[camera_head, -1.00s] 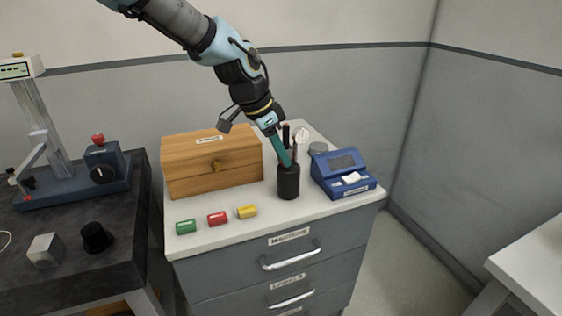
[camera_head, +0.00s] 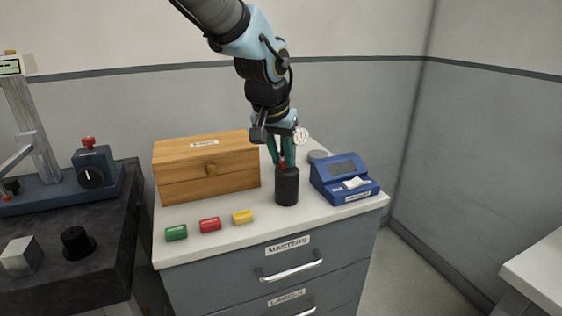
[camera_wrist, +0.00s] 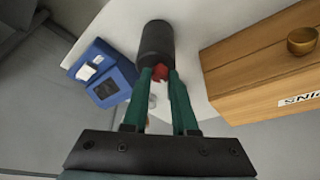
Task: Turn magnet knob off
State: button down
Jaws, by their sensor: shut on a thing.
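A black round knob with a white mark (camera_head: 91,178) is on the front of a blue block (camera_head: 93,160) with a red top piece, at the left on the dark bench. It is probably the magnet knob. My gripper (camera_head: 282,162) is far right of it, above the black cup (camera_head: 287,186) on the drawer cabinet. Its green fingers are shut on a small red thing (camera_wrist: 160,73) at the cup's mouth. I cannot tell whether that thing is inside the cup or just above it. The knob is outside the wrist view.
A wooden box (camera_head: 207,180), a blue device (camera_head: 344,177) and green, red and yellow pieces (camera_head: 210,225) stand on the cabinet top (camera_head: 255,237). A metal cube (camera_head: 21,256) and a black cylinder (camera_head: 76,241) are on the dark bench (camera_head: 112,250). A gap separates bench and cabinet.

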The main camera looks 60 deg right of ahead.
jog(key=shift+n, duration=0.4)
jog(key=c, duration=0.7)
grip_release()
jog(key=b+v, duration=0.1)
jog(key=v, duration=0.9)
jog(key=shift+s+r+b, duration=0.25)
jog(key=shift+r+b, duration=0.15)
